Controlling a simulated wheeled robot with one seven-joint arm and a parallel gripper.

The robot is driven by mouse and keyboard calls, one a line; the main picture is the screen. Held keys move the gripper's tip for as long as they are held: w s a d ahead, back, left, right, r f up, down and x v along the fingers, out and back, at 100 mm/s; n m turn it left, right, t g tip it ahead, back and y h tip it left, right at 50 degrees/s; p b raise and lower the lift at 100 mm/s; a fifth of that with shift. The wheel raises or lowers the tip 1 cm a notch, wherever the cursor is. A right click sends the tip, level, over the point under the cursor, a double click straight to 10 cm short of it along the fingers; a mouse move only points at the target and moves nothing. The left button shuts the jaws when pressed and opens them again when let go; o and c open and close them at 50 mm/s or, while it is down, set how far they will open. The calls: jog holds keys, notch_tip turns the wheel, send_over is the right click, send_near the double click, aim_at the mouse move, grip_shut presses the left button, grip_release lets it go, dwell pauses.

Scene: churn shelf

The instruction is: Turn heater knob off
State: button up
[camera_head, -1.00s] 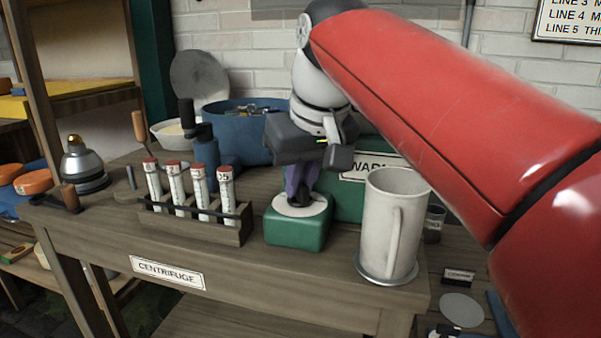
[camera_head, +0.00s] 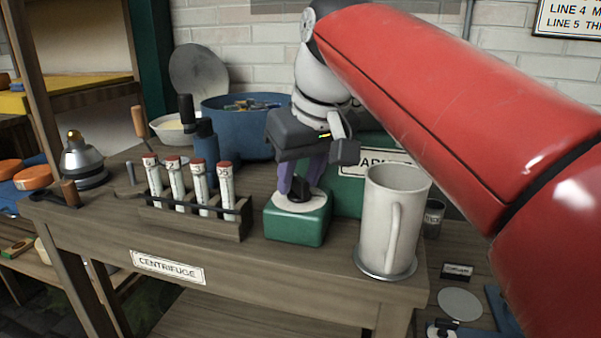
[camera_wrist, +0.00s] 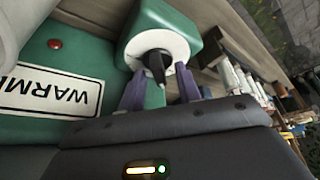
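The heater is a green block (camera_head: 297,225) at the front of the bench, with a white round dial (camera_head: 316,203) and a dark pointed knob (camera_head: 300,188) on top. In the wrist view the knob (camera_wrist: 157,64) stands on the white dial (camera_wrist: 140,45). My gripper (camera_head: 301,184) is just above the dial, pointing down. Its two purple fingers are apart, one on each side of the knob, and the wrist view shows gaps between my gripper (camera_wrist: 158,80) and the knob. Any contact at the fingertips is hard to judge.
A grey mug (camera_head: 392,220) stands close on the right. A wooden rack (camera_head: 196,220) with capped tubes stands close on the left.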

aim_at(311, 208)
jog(key=p+v, duration=0.1)
jog(key=v, duration=0.6)
jog(key=shift+r+p, duration=0.35)
jog(key=shift+r, duration=0.05)
jog(key=shift+s, duration=0.1)
